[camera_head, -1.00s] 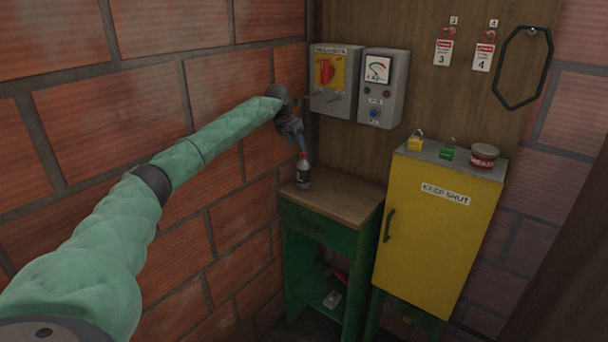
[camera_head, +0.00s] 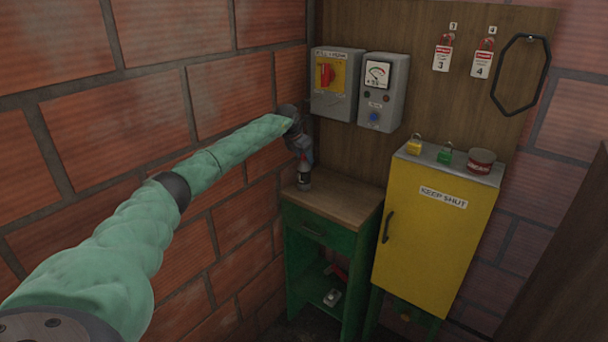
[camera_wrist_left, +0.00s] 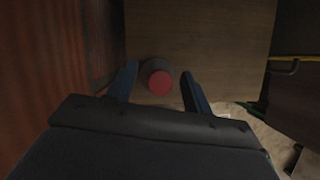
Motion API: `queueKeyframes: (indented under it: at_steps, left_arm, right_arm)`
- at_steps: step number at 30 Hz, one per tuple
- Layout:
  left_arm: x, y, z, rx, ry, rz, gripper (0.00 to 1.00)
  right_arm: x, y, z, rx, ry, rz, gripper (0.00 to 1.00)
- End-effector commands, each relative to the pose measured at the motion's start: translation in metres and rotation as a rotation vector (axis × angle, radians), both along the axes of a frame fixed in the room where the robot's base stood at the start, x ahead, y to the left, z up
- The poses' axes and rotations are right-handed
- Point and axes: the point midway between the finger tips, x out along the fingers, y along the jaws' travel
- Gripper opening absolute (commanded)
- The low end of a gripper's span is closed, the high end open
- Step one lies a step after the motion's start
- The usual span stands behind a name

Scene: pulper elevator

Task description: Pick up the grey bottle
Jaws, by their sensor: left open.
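The grey bottle (camera_head: 304,183) stands upright on the wooden top of the green table (camera_head: 345,203), close to the brick wall. Its upper part is largely hidden by my left gripper (camera_head: 305,165) in the head view. In the left wrist view the bottle's red cap (camera_wrist_left: 160,82) shows from above. The two blue fingers of my left gripper (camera_wrist_left: 158,88) are open, one on each side of the bottle. I cannot tell whether they touch it. My right gripper is not in view.
A yellow cabinet (camera_head: 432,240) stands right of the table, with padlocks and a round tin (camera_head: 480,160) on top. Two grey control boxes (camera_head: 384,95) hang on the back panel above the table. The brick wall (camera_head: 230,190) is close on the left. The table top's right part is clear.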

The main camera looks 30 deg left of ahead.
Motion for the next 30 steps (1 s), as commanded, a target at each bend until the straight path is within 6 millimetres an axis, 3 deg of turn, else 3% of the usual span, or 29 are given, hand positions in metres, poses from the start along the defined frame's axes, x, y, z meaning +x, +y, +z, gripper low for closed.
queueKeyframes:
  at_steps: [9,17,30]
  left_arm:
    - [0.0013,-0.0005,-0.0032,0.0,-0.001,0.0,0.5]
    - [0.0011,-0.0003,-0.0032,0.0,0.0,0.0,0.01]
    - [0.0012,0.0,-0.0012,0.001,-0.001,0.0,0.0]
  right_arm:
    - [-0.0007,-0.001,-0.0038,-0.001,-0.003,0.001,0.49]
    - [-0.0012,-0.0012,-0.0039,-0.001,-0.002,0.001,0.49]
    - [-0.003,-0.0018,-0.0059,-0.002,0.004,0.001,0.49]
